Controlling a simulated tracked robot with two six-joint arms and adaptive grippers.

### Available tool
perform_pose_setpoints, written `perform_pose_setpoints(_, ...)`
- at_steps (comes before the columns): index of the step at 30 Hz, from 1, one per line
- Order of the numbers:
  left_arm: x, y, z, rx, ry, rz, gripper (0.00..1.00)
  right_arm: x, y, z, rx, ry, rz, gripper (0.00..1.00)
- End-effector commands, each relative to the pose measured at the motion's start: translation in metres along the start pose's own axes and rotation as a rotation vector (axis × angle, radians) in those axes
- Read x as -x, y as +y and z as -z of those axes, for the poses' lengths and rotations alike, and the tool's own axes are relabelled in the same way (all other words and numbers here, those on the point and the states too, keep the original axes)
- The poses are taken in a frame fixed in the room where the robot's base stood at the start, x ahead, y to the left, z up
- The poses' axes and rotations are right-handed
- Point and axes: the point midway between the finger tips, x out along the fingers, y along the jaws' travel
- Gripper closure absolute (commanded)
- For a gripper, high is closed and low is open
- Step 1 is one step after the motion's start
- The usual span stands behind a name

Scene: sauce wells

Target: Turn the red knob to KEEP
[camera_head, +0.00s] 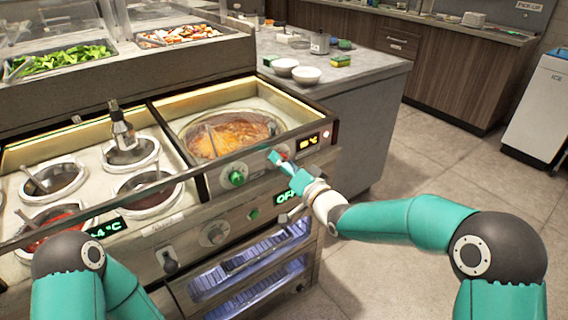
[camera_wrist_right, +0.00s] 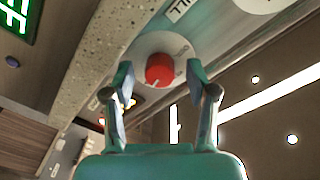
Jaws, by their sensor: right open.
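The red knob (camera_wrist_right: 159,70) sits on a round pale dial plate (camera_wrist_right: 181,49) on the counter's front panel. The plate has small lettering that I cannot read; a pale line shows at the knob's lower edge. In the head view the knob is mostly hidden behind my right gripper (camera_head: 281,160). My right gripper is open, with one finger on each side of the knob in the right wrist view. I see gaps there and cannot tell whether either finger touches it. My left arm enters at the lower left; its gripper is not in view.
The same panel has a green knob (camera_head: 237,176), a grey knob (camera_head: 214,234) and a green OFF display (camera_head: 286,196). Above are a soup well (camera_head: 190,122) and sauce wells with a bottle (camera_head: 123,131). Open floor lies to the right.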

Motion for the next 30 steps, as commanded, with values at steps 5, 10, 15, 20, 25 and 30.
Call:
perform_pose_setpoints(5, 0.000, 0.000, 0.000, 0.000, 0.000, 0.000, 0.60, 0.000, 0.000, 0.000, 0.000, 0.000, 0.000, 0.43)
perform_pose_setpoints(10, 0.000, 0.000, 0.000, 0.000, 0.000, 0.000, 0.60, 0.000, 0.000, 0.000, 0.000, 0.000, 0.000, 0.68)
perform_pose_setpoints(15, 0.000, 0.000, 0.000, 0.000, 0.000, 0.000, 0.60, 0.001, 0.001, 0.000, 0.000, 0.000, -0.001, 0.96)
perform_pose_setpoints(20, -0.001, 0.000, 0.000, 0.000, 0.000, 0.000, 0.60, 0.000, 0.000, -0.001, 0.002, 0.000, -0.001, 1.00)
perform_pose_setpoints(25, -0.006, -0.002, 0.000, 0.000, 0.000, 0.000, 0.60, 0.001, 0.002, -0.001, 0.025, 0.002, 0.001, 1.00)
perform_pose_setpoints(30, -0.019, -0.007, 0.000, 0.000, 0.000, 0.000, 0.60, 0.001, 0.004, -0.003, 0.089, 0.005, 0.003, 1.00)
